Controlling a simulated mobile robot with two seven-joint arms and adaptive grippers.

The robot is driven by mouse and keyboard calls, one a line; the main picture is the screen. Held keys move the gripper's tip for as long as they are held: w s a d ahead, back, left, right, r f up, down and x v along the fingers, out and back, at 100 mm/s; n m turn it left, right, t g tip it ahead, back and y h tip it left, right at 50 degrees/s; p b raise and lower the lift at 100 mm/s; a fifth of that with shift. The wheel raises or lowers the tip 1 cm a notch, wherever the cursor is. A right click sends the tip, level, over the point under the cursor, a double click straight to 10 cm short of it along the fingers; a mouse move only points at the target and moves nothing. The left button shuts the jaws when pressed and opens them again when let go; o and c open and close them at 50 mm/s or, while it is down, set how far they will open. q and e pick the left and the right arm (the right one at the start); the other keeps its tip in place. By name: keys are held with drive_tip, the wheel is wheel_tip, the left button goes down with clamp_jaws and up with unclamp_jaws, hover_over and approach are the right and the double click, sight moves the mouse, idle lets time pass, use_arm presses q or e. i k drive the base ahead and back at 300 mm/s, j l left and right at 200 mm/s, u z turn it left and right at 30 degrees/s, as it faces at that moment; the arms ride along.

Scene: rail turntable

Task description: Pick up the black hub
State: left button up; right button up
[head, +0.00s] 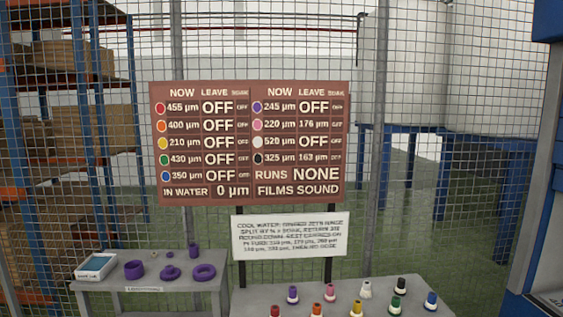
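The black hub (402,284) looks like a small black-topped piece on a pale base. It stands upright at the back of the grey table (245,300) in the lower middle of the head view. A green piece (394,303) stands just in front of it, and a white piece (366,289) is to its left. Neither of my grippers is in view.
Pink (330,292), purple (292,294), yellow (356,308) and blue (431,300) pieces share the table. A brown sign board (250,198) and a white notice (290,235) stand behind it. Purple parts (203,272) lie on a left table. A mesh fence closes the back.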

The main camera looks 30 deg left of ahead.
sight(399, 290)
drive_tip(key=i+l+z, duration=0.25)
drive_tip(key=i+l, duration=0.25)
drive_tip(key=l, duration=0.25)
drive_tip(key=i+l+z, duration=0.25)
drive_tip(key=i+l, duration=0.3)
drive_tip(key=l, duration=0.1)
